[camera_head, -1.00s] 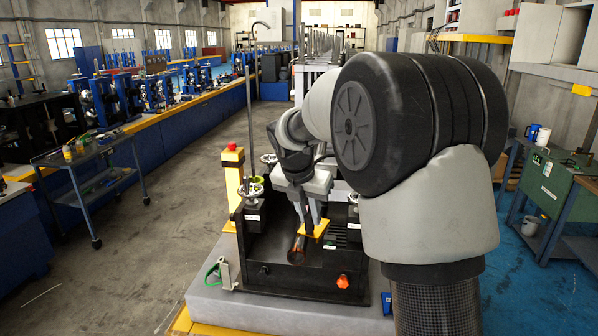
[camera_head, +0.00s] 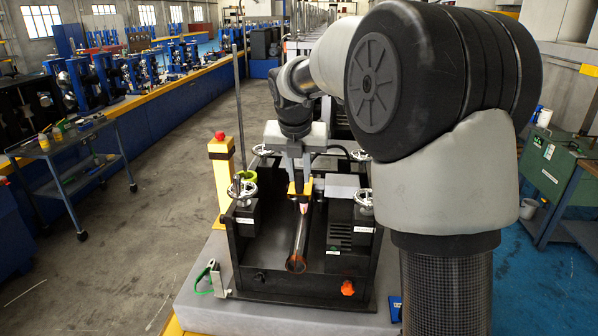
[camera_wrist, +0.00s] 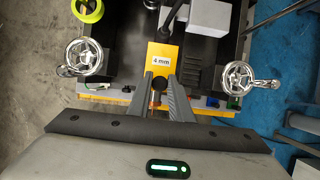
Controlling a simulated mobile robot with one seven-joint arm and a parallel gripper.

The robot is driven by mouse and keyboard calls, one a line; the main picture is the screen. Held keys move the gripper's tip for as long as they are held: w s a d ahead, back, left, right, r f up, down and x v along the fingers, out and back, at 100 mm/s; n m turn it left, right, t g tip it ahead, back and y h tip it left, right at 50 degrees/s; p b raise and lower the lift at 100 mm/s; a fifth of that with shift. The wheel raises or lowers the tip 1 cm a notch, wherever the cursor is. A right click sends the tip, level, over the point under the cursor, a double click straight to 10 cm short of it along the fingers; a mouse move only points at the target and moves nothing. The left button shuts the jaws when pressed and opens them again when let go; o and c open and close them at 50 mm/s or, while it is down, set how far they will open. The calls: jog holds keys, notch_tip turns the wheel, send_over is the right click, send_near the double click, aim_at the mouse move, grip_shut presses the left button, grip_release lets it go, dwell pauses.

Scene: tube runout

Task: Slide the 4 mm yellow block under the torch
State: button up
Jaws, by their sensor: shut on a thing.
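The yellow block (camera_wrist: 164,66) carries a white "4 mm" label in the wrist view. My gripper (camera_wrist: 160,84) is shut at the block's near end, with a dark round part between the fingers. In the head view my gripper (camera_head: 297,178) points down and the yellow block (camera_head: 293,189) shows at its tips, above the far part of the trough. A dark slanted rod, apparently the torch (camera_wrist: 173,13), reaches over the block's far end in the wrist view. Whether it touches the block cannot be told. A shiny tube (camera_head: 299,240) lies lengthwise in the trough.
The black machine frame (camera_head: 240,279) has side walls and chrome handwheels (camera_head: 242,189) close to my gripper. A yellow-green ring (camera_head: 247,177) sits by the left wheel. A yellow post with a red button (camera_head: 220,137) stands at left. The near trough is open above the tube.

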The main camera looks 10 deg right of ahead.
notch_tip(320, 180, down, 14)
jog(key=b, duration=0.7)
jog(key=shift+f+b, duration=0.25)
jog(key=shift+b, duration=0.05)
dwell(0.6)
jog(key=shift+f, duration=0.6)
jog(key=shift+w, duration=0.1)
jog(key=shift+w+d+p, duration=0.25)
jog(key=shift+w+p, duration=0.35)
jog(key=shift+w, duration=0.2)
jog(key=shift+w+d+p, duration=0.25)
jog(key=shift+w+p, duration=0.3)
jog(key=shift+w, duration=0.2)
jog(key=shift+w+d+p, duration=0.25)
jog(key=shift+w+p, duration=0.35)
jog(key=shift+w, duration=0.2)
jog(key=shift+f, duration=0.1)
jog(key=o, duration=1)
